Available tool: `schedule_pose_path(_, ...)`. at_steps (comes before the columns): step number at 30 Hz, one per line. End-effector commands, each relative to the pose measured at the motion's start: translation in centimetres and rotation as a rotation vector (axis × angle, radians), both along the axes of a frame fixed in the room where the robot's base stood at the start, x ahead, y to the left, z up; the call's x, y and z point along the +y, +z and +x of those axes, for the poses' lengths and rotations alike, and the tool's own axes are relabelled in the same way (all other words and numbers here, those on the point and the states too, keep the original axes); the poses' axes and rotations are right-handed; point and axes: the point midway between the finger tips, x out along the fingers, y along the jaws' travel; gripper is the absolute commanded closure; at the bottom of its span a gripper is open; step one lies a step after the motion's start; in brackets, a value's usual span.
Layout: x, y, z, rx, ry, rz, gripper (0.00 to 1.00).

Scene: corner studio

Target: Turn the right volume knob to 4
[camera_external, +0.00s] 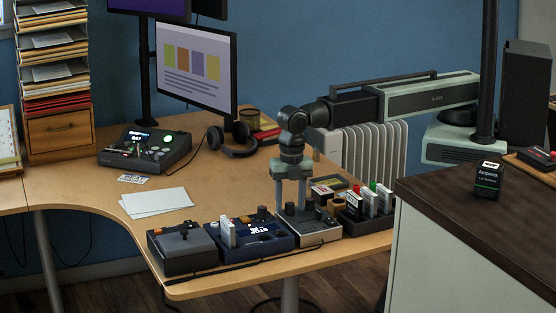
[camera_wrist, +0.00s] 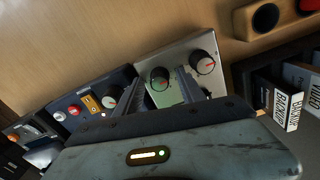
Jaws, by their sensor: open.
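The silver control box (camera_wrist: 176,55) has two dark round knobs with small pointer marks. The right volume knob (camera_wrist: 204,63) shows a reddish mark on its face; its scale numbers are too small to read. The left knob (camera_wrist: 159,78) appears between the fingertips in the wrist view. My gripper (camera_external: 289,206) is open and points straight down over the box, which also shows in the external view (camera_external: 322,235). In the wrist view my gripper (camera_wrist: 160,76) has one finger left of the left knob and the other between the two knobs. I cannot tell whether a finger touches a knob.
A dark blue box (camera_external: 270,242) with knobs stands close on the left, and a black joystick box (camera_external: 178,262) beyond it. A rack of cartridges (camera_external: 368,207) stands close on the right. White papers (camera_external: 155,203) lie on the desk behind.

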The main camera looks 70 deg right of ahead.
Motion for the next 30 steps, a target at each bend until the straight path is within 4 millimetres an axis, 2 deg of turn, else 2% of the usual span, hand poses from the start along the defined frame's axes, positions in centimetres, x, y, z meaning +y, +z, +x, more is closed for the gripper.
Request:
schedule_pose_path(6,-0.01,0.03,0.02,0.0,0.0,0.0,0.53)
schedule_pose_path(7,-0.01,0.03,0.02,0.0,0.0,0.0,0.59)
schedule_pose_path(11,-0.01,0.03,0.02,0.0,0.0,0.0,0.95)
schedule_pose_path(12,-0.01,0.03,0.02,0.0,0.0,0.0,1.0)
schedule_pose_path(22,0.01,0.02,0.03,-0.001,-0.034,0.0,1.0)
schedule_pose_path(30,0.02,0.02,0.03,-0.001,-0.191,0.001,1.0)
